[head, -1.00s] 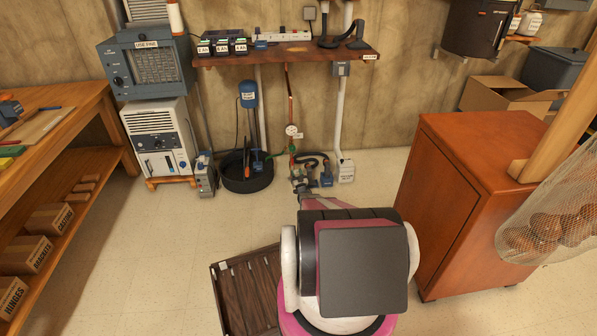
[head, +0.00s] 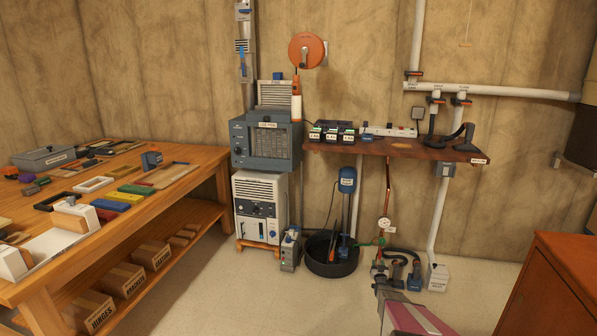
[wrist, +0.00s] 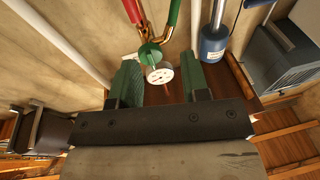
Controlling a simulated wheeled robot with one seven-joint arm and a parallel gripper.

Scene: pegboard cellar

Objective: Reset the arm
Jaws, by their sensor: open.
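My gripper (wrist: 158,72) is open in the wrist view, its two green fingers apart with nothing held between them. A round white gauge (wrist: 160,75) on a green fitting shows in the gap between the fingers; I cannot tell how far beyond them it is. In the head view my arm (head: 412,318) enters at the bottom, right of centre, reaching toward the wall pipes. The gauge (head: 384,223) hangs there on a copper pipe, above my arm's far end. The fingers are too small to make out in the head view.
A wall shelf (head: 400,150) carries chargers and a power strip. A black tub (head: 331,262) and a white appliance (head: 261,205) stand below and left. A wooden bench (head: 215,160) fills the left; an orange-brown cabinet (head: 560,285) stands at right.

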